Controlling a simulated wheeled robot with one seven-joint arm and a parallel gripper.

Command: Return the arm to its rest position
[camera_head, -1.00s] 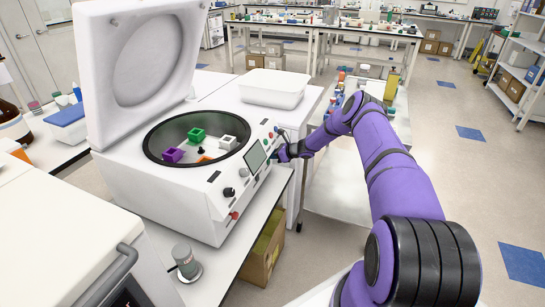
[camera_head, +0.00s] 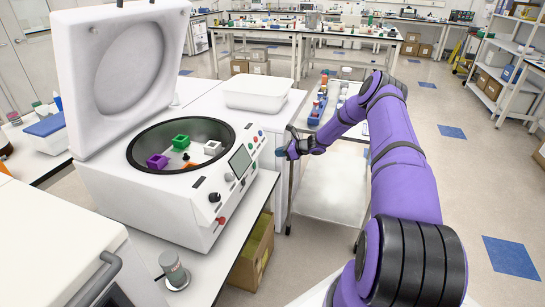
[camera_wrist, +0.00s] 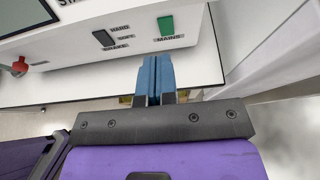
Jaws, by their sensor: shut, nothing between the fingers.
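My gripper (camera_head: 281,152) is at the end of my purple arm, just right of the white centrifuge's control panel in the head view. In the wrist view my gripper (camera_wrist: 153,78) has its blue fingers together with nothing between them. They point toward the machine's lower side, below the green MAINS switch (camera_wrist: 166,26) and a dark rocker switch (camera_wrist: 104,39). The centrifuge (camera_head: 145,205) has its lid raised, with purple, green, white and orange blocks in its bowl. I cannot tell the exact gap between the fingertips and the machine.
The bench edge (camera_wrist: 200,82) lies below the machine. A white bin (camera_head: 254,95) stands behind the centrifuge. A cart (camera_head: 330,185) with bottles is beyond my arm. A cardboard box (camera_head: 253,250) sits under the bench.

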